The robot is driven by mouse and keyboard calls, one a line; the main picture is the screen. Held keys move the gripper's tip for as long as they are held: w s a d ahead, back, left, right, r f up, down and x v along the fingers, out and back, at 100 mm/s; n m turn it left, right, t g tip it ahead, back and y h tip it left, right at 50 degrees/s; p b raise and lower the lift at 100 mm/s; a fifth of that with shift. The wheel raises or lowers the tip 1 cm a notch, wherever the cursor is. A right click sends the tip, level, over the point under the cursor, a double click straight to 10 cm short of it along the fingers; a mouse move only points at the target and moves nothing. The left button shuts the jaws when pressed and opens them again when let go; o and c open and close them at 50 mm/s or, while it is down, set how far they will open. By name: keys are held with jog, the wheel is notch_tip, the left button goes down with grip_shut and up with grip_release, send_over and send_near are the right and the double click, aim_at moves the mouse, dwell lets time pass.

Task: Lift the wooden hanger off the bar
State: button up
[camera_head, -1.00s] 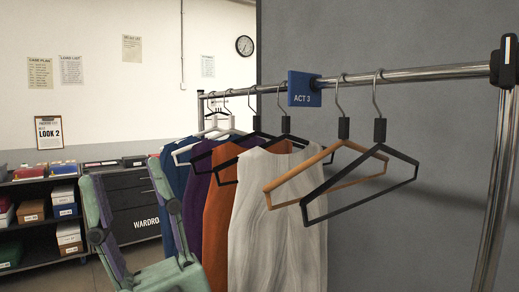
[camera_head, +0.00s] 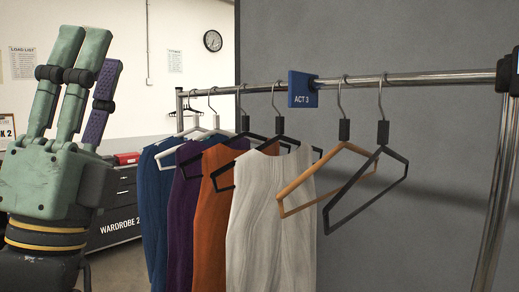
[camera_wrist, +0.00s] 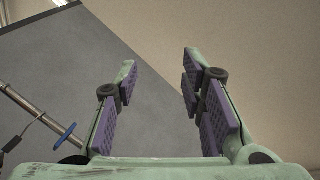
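The wooden hanger (camera_head: 309,175) hangs by its metal hook from the chrome bar (camera_head: 413,79), just right of the blue ACT 3 sign (camera_head: 302,90). It is bare and light brown. A black hanger (camera_head: 352,191) hangs next to it on the right and overlaps part of it. My gripper (camera_head: 88,52), green with purple pads, is at the left, its fingers pointing up, well apart from the hanger. In the wrist view my gripper (camera_wrist: 160,62) is open and empty. The wooden hanger cannot be made out there.
Several garments, including a white one (camera_head: 270,220) and an orange one (camera_head: 219,215), hang left of the wooden hanger. The rack's right post (camera_head: 497,195) stands at the right. A grey panel (camera_head: 400,35) is behind the bar. Dark drawers (camera_head: 123,208) stand at the back left.

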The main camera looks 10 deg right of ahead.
jog(key=w+d+f+m+g+h, duration=0.1)
jog(key=w+d+m+g+h, duration=0.1)
jog(key=w+d+m+g, duration=0.3)
jog(key=w+d+m+g+h, duration=0.2)
jog(key=d+m+g, duration=0.1)
jog(key=d+m, duration=0.3)
jog(key=m+g+y+p, duration=0.1)
jog(key=m+g+y, duration=0.2)
jog(key=m+g, duration=0.4)
send_near(342, 131)
jog(key=p+x, duration=0.3)
jog(key=x, duration=0.6)
jog(key=shift+d+r, duration=0.15)
jog(key=shift+w+d, duration=0.45)
jog(key=shift+c, duration=0.3)
grip_shut()
